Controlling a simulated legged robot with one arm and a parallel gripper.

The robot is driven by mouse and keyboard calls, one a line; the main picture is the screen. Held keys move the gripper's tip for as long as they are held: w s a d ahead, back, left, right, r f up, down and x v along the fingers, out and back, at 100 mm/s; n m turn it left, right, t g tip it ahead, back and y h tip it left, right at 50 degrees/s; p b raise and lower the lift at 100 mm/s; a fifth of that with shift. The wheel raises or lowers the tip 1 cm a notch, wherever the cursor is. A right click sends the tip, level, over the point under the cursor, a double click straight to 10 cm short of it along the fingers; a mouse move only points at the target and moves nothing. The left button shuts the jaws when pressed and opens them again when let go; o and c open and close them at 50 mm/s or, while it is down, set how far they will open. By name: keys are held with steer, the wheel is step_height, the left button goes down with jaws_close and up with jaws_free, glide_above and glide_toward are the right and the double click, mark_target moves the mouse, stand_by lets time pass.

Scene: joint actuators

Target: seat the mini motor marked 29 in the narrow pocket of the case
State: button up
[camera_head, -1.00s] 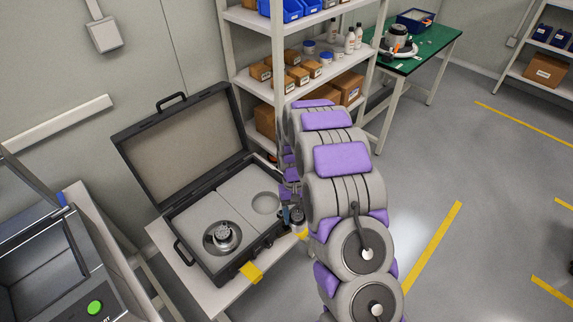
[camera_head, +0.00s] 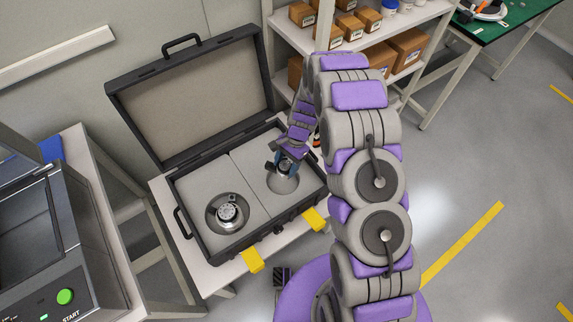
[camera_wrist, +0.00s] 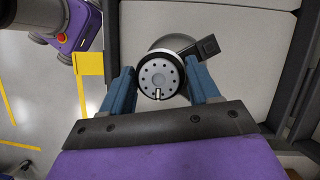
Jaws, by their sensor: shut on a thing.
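My gripper (camera_head: 285,163) is shut on a small round mini motor (camera_wrist: 158,78) with a grey face, a ring of dark holes and a black side block (camera_wrist: 208,45). Its number cannot be read. The open case (camera_head: 268,231) has a grey foam insert with two round pockets. My gripper holds the motor over the right, narrower pocket (camera_head: 284,186), whose rim shows behind the motor in the wrist view (camera_wrist: 172,42). I cannot tell whether the motor touches the foam. Another motor (camera_head: 227,212) sits in the left, wider pocket (camera_head: 212,224).
The case lid (camera_head: 200,105) stands open at the back. Yellow tabs (camera_head: 252,261) stick out at the front of the white table (camera_head: 215,277). A machine with a green START button (camera_head: 65,297) stands at the left. A shelf with boxes (camera_head: 407,47) is behind my arm.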

steer(key=shift+d+f+b, duration=0.3)
steer(key=shift+d+f, duration=0.25)
steer(key=shift+d+f+b, duration=0.2)
steer(key=shift+f+b, duration=0.2)
steer(key=shift+f, duration=0.25)
steer(key=f, duration=0.1)
steer(key=a+f+b, duration=0.1)
steer(key=f, duration=0.1)
steer(key=shift+a, duration=0.1)
steer(key=shift+f, duration=0.45)
steer(key=shift+d+f, duration=0.2)
steer(key=shift+d, duration=0.25)
steer(key=shift+a, duration=0.35)
steer(key=shift+d, duration=0.25)
steer(key=shift+a+f, duration=0.1)
steer(key=shift+f, duration=0.2)
